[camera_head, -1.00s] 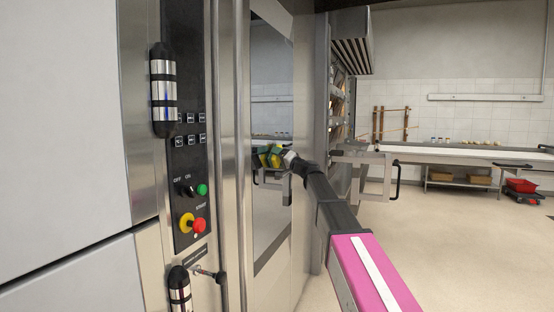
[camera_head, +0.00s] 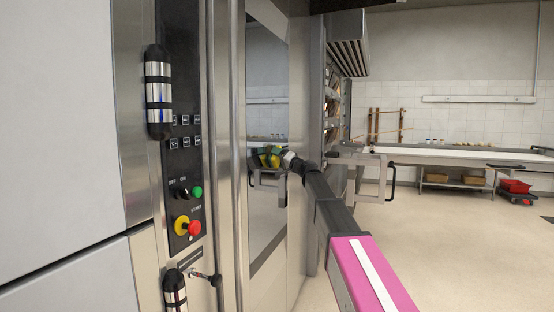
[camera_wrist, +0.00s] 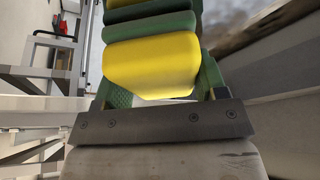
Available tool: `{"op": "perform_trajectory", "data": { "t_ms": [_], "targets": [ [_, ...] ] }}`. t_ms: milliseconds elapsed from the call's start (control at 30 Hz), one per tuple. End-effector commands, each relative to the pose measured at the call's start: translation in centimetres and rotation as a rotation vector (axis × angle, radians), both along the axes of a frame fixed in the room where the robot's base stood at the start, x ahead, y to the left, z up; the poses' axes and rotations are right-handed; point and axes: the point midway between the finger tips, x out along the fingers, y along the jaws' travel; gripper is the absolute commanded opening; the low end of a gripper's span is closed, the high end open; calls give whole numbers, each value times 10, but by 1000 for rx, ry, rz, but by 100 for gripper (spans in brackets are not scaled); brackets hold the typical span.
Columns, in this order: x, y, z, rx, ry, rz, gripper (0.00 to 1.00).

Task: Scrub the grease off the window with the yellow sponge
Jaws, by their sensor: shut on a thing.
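The window (camera_head: 266,105) is a tall dark, reflective pane in the steel oven door, seen at a steep angle in the head view. My gripper (camera_head: 277,158) is at the pane, around mid-height. It is shut on the yellow sponge (camera_head: 269,156). In the wrist view the sponge (camera_wrist: 150,65) fills the space between the green fingers of my gripper (camera_wrist: 160,90), with a green layer at its far side. A green and yellow mirror image lies beyond it. Brown smears (camera_wrist: 240,22) show at the upper right there. Whether the sponge touches the glass is unclear.
A control panel (camera_head: 186,165) with knobs and buttons stands left of the window, beside a vertical steel bar (camera_head: 240,200). A protruding bracket handle (camera_head: 376,176) is right of my arm. A worktable (camera_head: 450,158) stands behind; the floor at right is open.

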Motion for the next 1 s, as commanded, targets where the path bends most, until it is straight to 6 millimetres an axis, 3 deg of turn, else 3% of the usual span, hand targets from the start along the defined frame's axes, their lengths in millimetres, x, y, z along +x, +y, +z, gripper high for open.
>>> {"op": "perform_trajectory", "data": {
  "t_ms": [467,667,1000],
  "targets": [
    [31,-8,0,0,0,0,47],
    [28,-9,0,0,0,0,47],
    [5,-3,0,0,0,0,47]
  ]
}}
